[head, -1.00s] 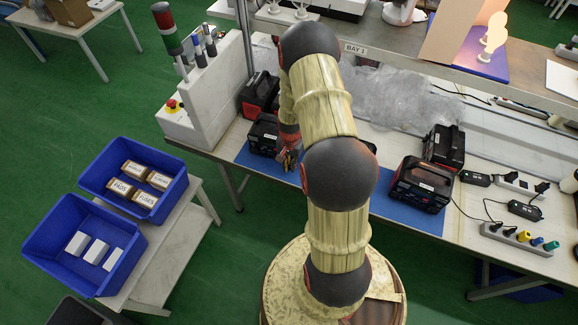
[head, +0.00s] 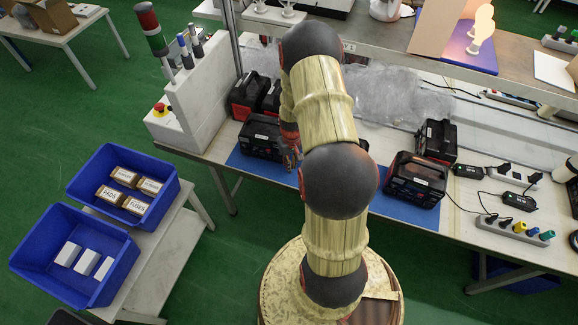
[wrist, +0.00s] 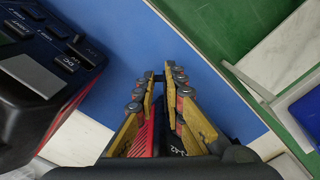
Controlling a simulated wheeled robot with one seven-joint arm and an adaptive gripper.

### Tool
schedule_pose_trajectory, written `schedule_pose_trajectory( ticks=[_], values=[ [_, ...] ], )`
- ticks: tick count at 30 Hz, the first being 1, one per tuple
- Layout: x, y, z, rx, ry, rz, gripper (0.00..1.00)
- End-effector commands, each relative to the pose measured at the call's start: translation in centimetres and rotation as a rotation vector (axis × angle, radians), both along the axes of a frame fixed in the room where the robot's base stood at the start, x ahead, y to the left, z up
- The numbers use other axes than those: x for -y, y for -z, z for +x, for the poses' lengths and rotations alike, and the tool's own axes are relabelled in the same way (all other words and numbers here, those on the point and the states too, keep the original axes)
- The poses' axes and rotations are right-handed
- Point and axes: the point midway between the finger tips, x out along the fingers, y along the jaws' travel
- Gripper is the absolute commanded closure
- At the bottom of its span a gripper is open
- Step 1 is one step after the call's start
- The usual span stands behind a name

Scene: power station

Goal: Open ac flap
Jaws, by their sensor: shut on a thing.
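A black-and-red power station (head: 262,137) stands on the left part of the blue mat, partly hidden by my arm. My gripper (head: 291,156) is at its right end, low over the mat. In the wrist view, my gripper (wrist: 158,78) has its fingertips close together around a small dark piece. Whether that piece is the AC flap I cannot tell. Part of a black body with red ribs (wrist: 143,137) shows between and below the fingers. The flap itself is not clearly visible.
More stand behind (head: 248,95) and at the right (head: 415,178). Blue mat (wrist: 200,45) is bare beyond the fingertips. Blue bins (head: 75,255) stand left of the bench.

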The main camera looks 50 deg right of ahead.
Motion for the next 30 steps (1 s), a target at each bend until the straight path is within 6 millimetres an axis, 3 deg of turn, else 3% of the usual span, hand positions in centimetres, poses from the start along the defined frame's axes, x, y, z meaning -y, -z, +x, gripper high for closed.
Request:
schedule_pose_trajectory(
  ticks=[23,24,30],
  values=[
    [0.56,-0.07,0.01,0.001,-0.100,-0.002,1.00],
    [0.56,-0.07,0.01,0.002,-0.100,-0.002,0.87],
    [0.52,-0.04,0.00,0.001,-0.100,-0.002,0.76]
  ],
)
